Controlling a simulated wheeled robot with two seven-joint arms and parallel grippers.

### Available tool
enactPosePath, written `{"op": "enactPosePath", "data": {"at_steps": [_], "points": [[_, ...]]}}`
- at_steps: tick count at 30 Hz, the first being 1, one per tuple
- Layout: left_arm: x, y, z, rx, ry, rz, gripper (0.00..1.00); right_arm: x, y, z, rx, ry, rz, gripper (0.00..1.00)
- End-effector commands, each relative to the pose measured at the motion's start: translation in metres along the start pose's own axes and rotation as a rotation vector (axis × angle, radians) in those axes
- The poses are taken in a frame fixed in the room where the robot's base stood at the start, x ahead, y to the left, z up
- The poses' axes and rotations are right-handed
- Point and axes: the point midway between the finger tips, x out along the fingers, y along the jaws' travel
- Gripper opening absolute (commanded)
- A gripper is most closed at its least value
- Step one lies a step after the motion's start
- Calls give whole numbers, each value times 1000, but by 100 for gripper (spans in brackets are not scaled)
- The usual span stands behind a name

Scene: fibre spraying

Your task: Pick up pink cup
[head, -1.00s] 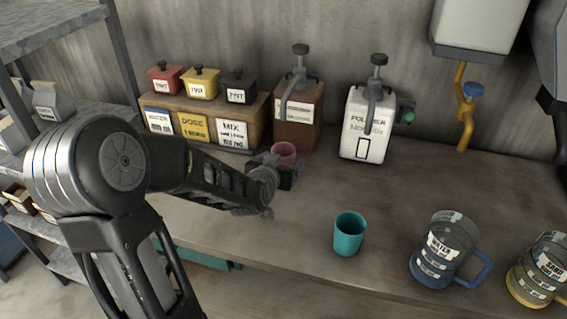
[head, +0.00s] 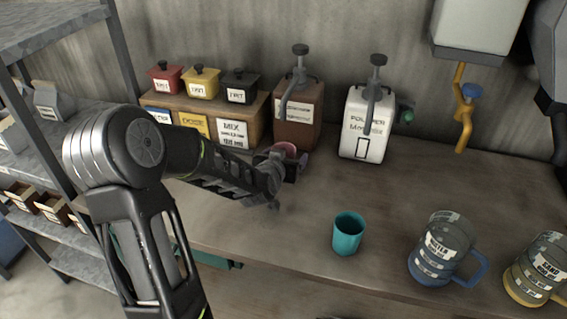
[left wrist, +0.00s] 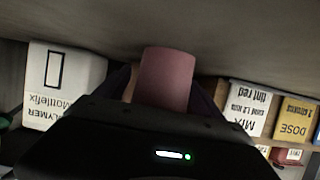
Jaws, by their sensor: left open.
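The pink cup (head: 285,149) stands on the worktable in front of the brown pump dispenser, partly hidden by my left gripper (head: 286,166) in the head view. In the left wrist view the pink cup (left wrist: 166,78) is centred right in front of the gripper, with dark finger parts at both sides of it. My left gripper is open, with the cup between or just ahead of its fingers; I cannot tell whether they touch it. My right gripper is not in view.
A teal cup (head: 348,233), a blue-handled jug (head: 441,249) and a yellow-based jug (head: 538,270) stand to the right. The brown dispenser (head: 298,112) and white polymer dispenser (head: 364,130) are behind. A labelled wooden box rack (head: 259,118) stands at the left.

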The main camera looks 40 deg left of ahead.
Motion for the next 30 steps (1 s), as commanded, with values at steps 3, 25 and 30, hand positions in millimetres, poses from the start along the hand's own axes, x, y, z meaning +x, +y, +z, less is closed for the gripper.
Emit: {"op": "enactPosePath", "data": {"at_steps": [3, 25, 30], "points": [[0, 0, 0, 0, 0, 0, 72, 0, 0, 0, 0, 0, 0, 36], [0, 0, 0, 0, 0, 0, 13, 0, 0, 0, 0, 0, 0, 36], [0, 0, 0, 0, 0, 0, 6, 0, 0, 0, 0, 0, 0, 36]]}}
